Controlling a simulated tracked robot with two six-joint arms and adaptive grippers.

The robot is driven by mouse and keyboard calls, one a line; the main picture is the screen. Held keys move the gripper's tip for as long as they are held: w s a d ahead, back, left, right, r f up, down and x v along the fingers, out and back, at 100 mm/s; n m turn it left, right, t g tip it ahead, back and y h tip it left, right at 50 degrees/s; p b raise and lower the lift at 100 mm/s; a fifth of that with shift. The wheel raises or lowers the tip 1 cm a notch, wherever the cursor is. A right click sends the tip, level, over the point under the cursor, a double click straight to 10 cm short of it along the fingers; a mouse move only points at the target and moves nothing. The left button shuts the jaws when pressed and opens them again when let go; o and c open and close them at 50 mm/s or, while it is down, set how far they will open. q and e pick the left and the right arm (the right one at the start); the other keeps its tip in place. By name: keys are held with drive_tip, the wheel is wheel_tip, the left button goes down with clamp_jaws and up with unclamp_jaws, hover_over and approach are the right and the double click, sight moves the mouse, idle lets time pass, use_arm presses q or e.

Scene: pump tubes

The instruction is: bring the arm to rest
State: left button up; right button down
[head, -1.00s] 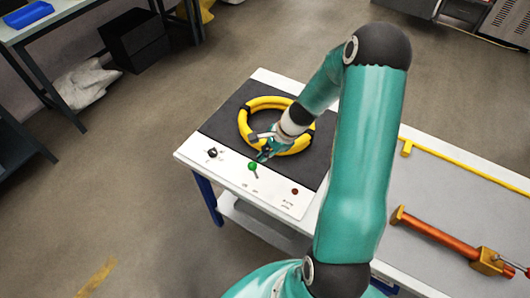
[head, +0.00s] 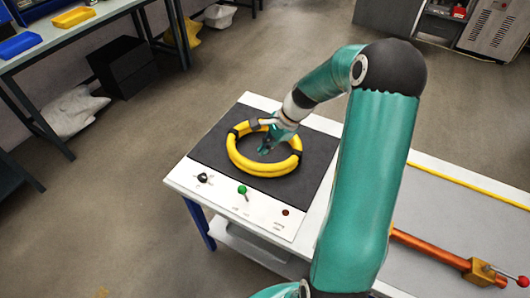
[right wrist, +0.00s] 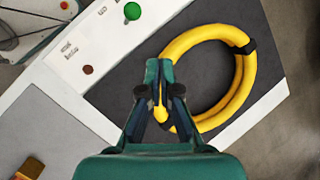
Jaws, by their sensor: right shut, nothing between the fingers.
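My right arm (head: 365,190) reaches over the table in the head view. Its gripper (head: 266,149) is over the yellow ring-shaped tube bundle (head: 262,170) with black bands, which lies on a dark mat (head: 215,150). In the right wrist view my gripper (right wrist: 158,68) is shut, its fingertips together and empty. The fingers overlap the left part of the yellow ring (right wrist: 248,85) in that view; I cannot tell whether they touch it. My left gripper is not in view.
A white panel beside the mat carries a green-knobbed lever (head: 242,190), a black knob (head: 203,178) and a red button (head: 285,212). An orange cylinder (head: 430,250) lies on the grey surface to the right. A shelf with bins (head: 75,17) stands at the back left.

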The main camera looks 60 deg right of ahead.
idle(0.4)
drive_tip(key=w+a+f+n+g+y, duration=0.1)
drive_tip(key=a+f+n, duration=0.1)
drive_tip(key=a+f, duration=0.35)
drive_tip(key=a+f+n+g+y, duration=0.1)
drive_tip(key=a+f+n+g, duration=0.1)
drive_tip(key=a, duration=0.7)
drive_tip(key=w+a+f+n+g+y, duration=0.1)
drive_tip(key=a+f+n, duration=0.15)
drive_tip(key=a, duration=0.55)
drive_tip(key=s+a+f+n+h, duration=0.1)
drive_tip(key=s+a+f+n, duration=0.7)
drive_tip(key=a+f+n, duration=0.3)
drive_tip(key=a+n, duration=0.2)
drive_tip(key=n, duration=0.2)
drive_tip(key=shift+s+f+h, duration=0.3)
drive_tip(key=shift+s+h, duration=0.1)
drive_tip(key=shift+d, duration=0.15)
